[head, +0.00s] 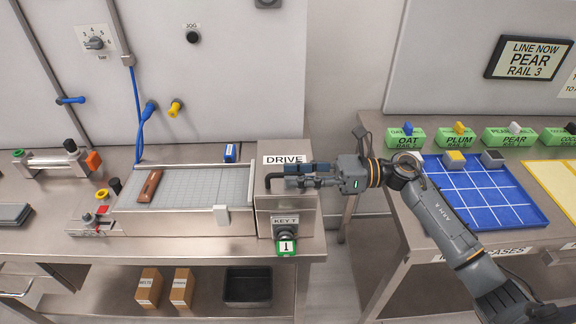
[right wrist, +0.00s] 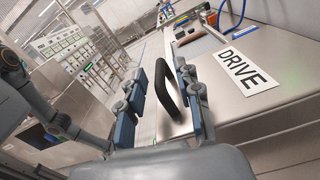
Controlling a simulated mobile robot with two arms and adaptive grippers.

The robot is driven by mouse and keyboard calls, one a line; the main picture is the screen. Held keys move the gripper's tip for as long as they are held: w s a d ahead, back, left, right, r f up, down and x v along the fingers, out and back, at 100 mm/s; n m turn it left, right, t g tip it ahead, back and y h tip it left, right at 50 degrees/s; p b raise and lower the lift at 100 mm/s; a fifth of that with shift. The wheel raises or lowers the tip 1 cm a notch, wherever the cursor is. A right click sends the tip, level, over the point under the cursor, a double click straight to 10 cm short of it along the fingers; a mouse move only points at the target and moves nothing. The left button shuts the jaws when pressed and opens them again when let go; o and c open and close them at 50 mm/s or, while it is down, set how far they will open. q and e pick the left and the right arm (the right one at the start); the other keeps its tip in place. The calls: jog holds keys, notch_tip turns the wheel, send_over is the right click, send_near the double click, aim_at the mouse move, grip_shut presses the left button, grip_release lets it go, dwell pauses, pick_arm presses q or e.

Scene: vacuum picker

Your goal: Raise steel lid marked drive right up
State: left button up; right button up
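The steel lid (head: 291,148) marked DRIVE covers the box at the right end of the left bench and looks shut. In the right wrist view its steel surface (right wrist: 292,112) fills the right side. A black bar handle (head: 273,178) stands out at its front; the handle also shows in the right wrist view (right wrist: 171,82). My right gripper (head: 298,176) reaches in from the right at the handle. In the right wrist view its fingers (right wrist: 160,95) are apart, with the handle between them and a gap on the left finger's side. My left gripper is out of view.
A key switch with a green tag (head: 286,246) sits below the lid on the box front. A grid-topped tray (head: 200,185) lies left of the box. A blue grid board (head: 480,190) lies on the right bench. A floor gap separates the benches.

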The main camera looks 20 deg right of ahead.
jog(key=shift+x, duration=1.1)
grip_shut()
jog(key=shift+d+p, duration=0.1)
jog(key=shift+p, duration=0.2)
